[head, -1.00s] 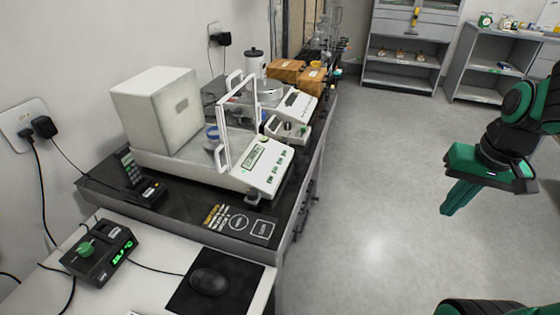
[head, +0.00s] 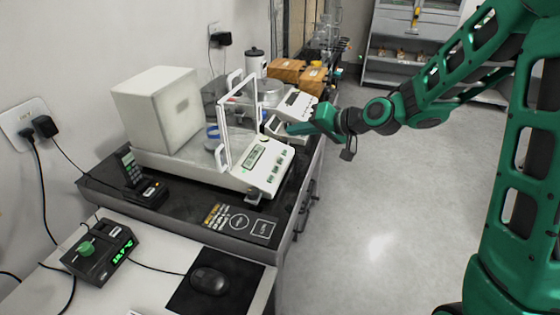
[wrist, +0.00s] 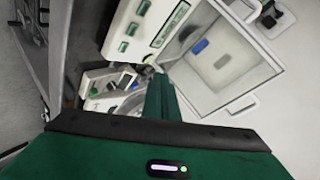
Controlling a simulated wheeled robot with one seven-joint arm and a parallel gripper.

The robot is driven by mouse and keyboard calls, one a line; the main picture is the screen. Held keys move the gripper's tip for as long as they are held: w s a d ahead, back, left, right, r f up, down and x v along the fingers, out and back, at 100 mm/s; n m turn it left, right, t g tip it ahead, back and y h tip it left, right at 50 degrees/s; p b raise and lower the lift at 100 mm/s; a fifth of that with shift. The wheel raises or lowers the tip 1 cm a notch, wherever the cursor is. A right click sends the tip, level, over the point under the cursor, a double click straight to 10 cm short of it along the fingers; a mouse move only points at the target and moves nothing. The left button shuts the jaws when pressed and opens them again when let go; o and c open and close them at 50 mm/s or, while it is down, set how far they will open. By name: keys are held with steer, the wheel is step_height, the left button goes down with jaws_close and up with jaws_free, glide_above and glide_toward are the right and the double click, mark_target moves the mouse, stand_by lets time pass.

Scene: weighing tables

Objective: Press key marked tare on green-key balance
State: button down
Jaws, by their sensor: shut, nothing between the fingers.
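The green-key balance (head: 235,178) is the near white one on the dark bench, with a lit display (head: 257,155) and several green keys (head: 276,166) on its sloped front panel. Its key labels are too small to read, so I cannot tell which is tare. In the wrist view its panel (wrist: 150,24) and green keys (wrist: 132,28) show at the top. My gripper (head: 291,128) is shut and empty, to the right of and beyond the panel, apart from the keys. Its shut fingers (wrist: 160,98) point toward the balances in the wrist view.
A glass draft shield (head: 240,122) stands on the balance, left of my gripper. A second white balance (head: 297,104) stands just behind. A white box (head: 157,105), a handset in a dock (head: 133,170) and a mouse (head: 208,281) are nearby. The floor at right is clear.

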stand_by(0.3)
glide_toward(280, 160)
steer(key=shift+w+a+f, duration=0.2)
steer(key=shift+w+a, duration=0.85)
steer(key=shift+w, duration=0.1)
steer(key=shift+w+a+f, duration=0.25)
steer(key=shift+w+a, duration=0.85)
steer(key=shift+w, duration=0.1)
steer(key=shift+f, duration=0.15)
steer(key=shift+a+f, duration=0.1)
steer(key=shift+f, duration=0.1)
steer(key=shift+a+f, duration=0.1)
steer(key=shift+f, duration=0.2)
stand_by(1.1)
steer(key=shift+r, duration=0.1)
steer(key=shift+s+d+r, duration=0.1)
steer(key=shift+d+r, duration=0.15)
steer(key=shift+r, duration=0.4)
